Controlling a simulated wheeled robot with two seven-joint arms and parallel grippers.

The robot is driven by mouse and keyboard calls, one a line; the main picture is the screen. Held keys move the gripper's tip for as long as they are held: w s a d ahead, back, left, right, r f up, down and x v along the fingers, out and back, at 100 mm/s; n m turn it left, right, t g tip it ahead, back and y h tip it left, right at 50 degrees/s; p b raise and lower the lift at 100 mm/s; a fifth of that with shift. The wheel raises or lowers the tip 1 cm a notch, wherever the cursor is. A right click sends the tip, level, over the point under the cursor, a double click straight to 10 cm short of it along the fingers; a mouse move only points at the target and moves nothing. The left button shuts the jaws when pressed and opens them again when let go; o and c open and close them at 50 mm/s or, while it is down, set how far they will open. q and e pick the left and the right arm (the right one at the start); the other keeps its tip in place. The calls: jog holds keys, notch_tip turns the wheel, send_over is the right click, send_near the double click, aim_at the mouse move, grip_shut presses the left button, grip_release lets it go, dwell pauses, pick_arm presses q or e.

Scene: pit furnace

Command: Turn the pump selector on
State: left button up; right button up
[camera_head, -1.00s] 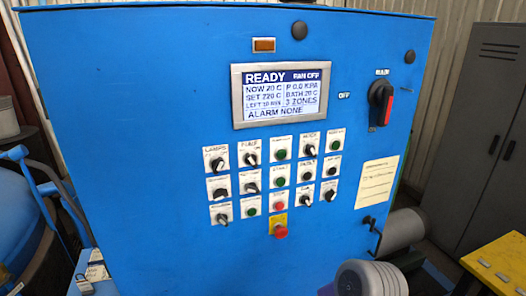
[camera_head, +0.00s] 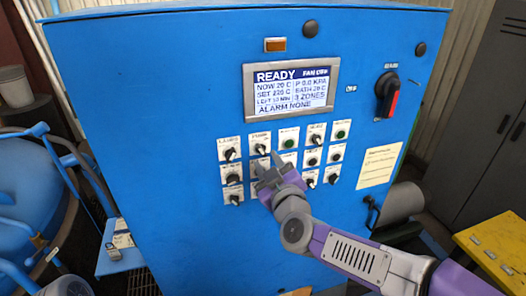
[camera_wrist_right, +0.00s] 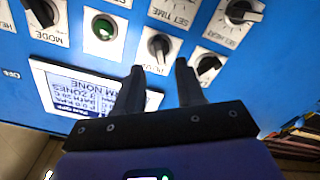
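My right gripper (camera_head: 266,162) is in front of the panel, just below the selector in the head view. In the wrist view its two dark fingers (camera_wrist_right: 159,66) are apart and empty, with the knob lined up between them. Contact is not visible. My left gripper is out of view.
The lamps selector (camera_head: 229,154) and a green button (camera_head: 289,143) flank the pump selector closely. The display (camera_head: 291,88) reads READY, fan off and 0.0 kPa. The large main switch (camera_head: 387,95) is at right. My right arm hides several lower controls.

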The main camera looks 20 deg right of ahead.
aim_at(262, 152)
jog(key=w, duration=0.5)
jog(key=shift+a, duration=0.1)
grip_shut()
